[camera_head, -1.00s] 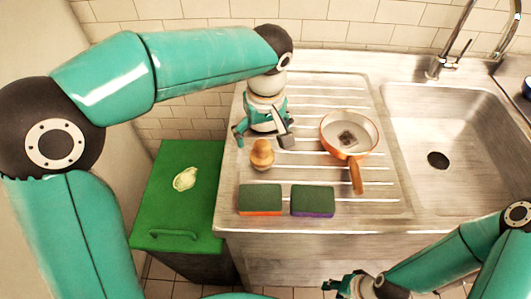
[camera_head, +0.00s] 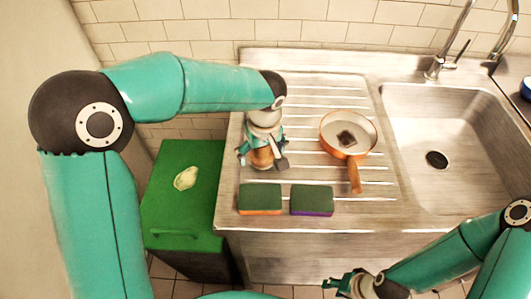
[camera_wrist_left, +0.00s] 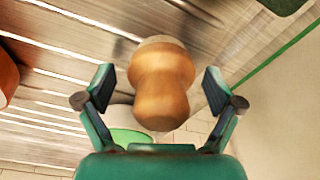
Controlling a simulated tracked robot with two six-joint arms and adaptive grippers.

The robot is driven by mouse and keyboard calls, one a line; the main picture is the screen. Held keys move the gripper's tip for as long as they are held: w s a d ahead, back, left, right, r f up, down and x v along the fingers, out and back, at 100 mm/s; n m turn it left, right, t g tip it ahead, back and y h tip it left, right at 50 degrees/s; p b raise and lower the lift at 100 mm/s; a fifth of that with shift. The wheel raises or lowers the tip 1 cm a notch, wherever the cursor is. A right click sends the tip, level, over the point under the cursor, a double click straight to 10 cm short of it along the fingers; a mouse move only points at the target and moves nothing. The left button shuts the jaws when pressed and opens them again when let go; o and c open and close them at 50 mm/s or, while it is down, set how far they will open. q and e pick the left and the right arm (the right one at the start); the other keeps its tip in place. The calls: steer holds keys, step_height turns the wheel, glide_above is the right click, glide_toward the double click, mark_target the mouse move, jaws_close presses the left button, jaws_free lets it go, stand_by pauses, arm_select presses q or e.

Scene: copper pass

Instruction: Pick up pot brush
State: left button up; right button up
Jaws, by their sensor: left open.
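The pot brush (camera_head: 263,157) stands on the ribbed drainboard, its wooden knob partly hidden by my left gripper in the head view. In the left wrist view the brush's wooden handle (camera_wrist_left: 161,85) lies between the two open fingers, with a gap on each side. My left gripper (camera_head: 262,162) is open around the brush and not closed on it. My right gripper (camera_head: 343,284) is low at the front, before the sink unit, away from the brush; whether its jaws are open is too small to tell.
A copper pan (camera_head: 347,133) with a dark patch inside stands right of the brush. Two sponges, one orange-based (camera_head: 260,199) and one purple-based (camera_head: 311,200), lie in front. The sink basin (camera_head: 455,120) is at right. A green-lidded bin (camera_head: 200,215) stands at left.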

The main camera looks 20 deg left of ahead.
arm_select(q)
steer(key=c, duration=1.2)
steer(key=shift+c, duration=0.2)
step_height(320, 180, up, 20)
steer(key=p, duration=0.1)
steer(key=o, duration=0.4)
steer(key=shift+c, duration=1.1)
